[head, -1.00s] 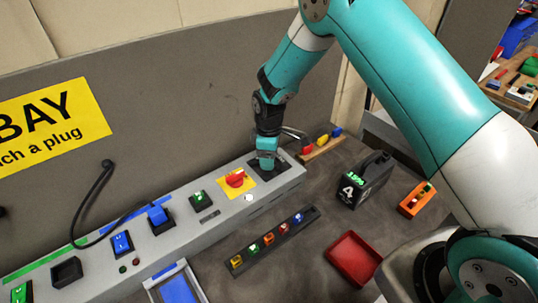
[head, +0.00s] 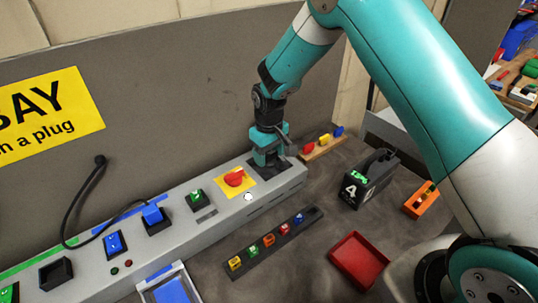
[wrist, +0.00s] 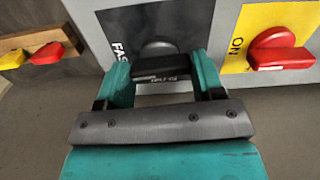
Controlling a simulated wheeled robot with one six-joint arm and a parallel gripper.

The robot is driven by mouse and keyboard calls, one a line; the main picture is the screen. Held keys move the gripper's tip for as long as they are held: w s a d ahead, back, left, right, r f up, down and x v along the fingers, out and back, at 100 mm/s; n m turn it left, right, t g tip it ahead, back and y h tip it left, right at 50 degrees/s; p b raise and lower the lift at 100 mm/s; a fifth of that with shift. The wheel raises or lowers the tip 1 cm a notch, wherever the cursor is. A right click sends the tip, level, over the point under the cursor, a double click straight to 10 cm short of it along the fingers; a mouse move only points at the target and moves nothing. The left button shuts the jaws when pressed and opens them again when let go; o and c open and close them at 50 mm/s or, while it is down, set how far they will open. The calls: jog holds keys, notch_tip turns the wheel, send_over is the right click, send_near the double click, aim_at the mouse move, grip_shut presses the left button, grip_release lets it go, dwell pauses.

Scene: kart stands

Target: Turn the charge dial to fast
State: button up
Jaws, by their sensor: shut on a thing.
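The charge dial is a black knob (wrist: 160,66) on a dark plate (wrist: 125,20) at the right end of the grey console (head: 215,212). White letters beginning "FAS" show on the plate, to the left of the knob in the wrist view. My gripper (wrist: 160,80) has its teal fingers on both sides of the knob and is shut on it. In the head view my gripper (head: 267,158) points down over the dark plate and hides most of the dial. The knob's exact pointing direction cannot be told.
A red knob (head: 234,178) on a yellow plate sits close beside the dial. A wooden strip with coloured pieces (head: 320,148) lies behind right. A black case marked 4 (head: 368,180), an orange block (head: 421,200) and a red tray (head: 358,260) stand on the bench.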

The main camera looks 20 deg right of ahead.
aim_at(269, 155)
jog(key=shift+m, duration=0.5)
jog(key=o, duration=0.9)
jog(key=shift+r, duration=0.15)
notch_tip(269, 155, up, 17)
jog(key=b, duration=0.3)
jog(key=shift+r+b, duration=0.1)
jog(key=shift+b, duration=0.2)
